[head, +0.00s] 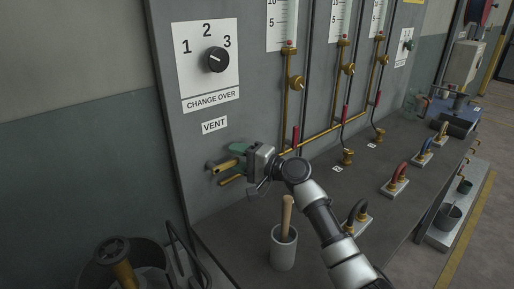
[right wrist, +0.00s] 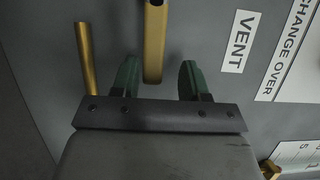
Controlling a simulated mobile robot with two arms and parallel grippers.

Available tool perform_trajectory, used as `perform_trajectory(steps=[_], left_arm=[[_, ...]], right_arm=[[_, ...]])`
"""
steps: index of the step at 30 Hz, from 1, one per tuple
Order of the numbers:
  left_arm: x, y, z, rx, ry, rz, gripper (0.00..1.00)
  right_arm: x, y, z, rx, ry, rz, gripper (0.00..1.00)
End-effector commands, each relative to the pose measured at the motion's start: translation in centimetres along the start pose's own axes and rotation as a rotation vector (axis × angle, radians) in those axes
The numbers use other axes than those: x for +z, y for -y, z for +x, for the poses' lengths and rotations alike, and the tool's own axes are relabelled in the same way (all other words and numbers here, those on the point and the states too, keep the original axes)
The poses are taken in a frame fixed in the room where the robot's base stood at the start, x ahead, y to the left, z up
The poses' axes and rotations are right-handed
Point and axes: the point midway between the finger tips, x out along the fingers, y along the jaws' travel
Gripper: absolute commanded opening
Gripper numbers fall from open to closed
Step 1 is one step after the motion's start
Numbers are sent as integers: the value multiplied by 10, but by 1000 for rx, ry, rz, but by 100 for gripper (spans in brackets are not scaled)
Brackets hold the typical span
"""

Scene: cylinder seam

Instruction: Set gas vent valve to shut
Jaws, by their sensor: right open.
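The gas vent valve is on the grey panel below the VENT label (head: 214,126). A brass bar (head: 224,165), which looks like its handle, sticks out there, and a thinner brass pipe (head: 231,179) sits just below it. My right gripper (head: 238,159) is at the bar with its green fingers spread. In the right wrist view the bar (right wrist: 154,42) lies between the open fingertips (right wrist: 157,76), with a gap on both sides. The thin pipe (right wrist: 86,58) is outside the left finger. My gripper partly hides the valve in the head view. My left gripper is not in view.
The change-over knob (head: 216,60) is above on the panel. Brass flow valves and pipes (head: 294,83) run to the right. Several hose fittings (head: 397,180) line the bench.

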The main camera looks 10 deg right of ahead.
Motion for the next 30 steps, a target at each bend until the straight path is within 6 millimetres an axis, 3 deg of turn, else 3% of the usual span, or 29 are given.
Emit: perform_trajectory(steps=[5,18,24,30], left_arm=[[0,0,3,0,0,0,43],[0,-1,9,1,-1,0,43],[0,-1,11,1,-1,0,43],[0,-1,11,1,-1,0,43]], right_arm=[[1,36,0,-3,0,-6,45],[0,85,-90,0,-1,-4,45],[0,98,-111,0,0,-1,45],[0,102,-116,0,0,1,45]])
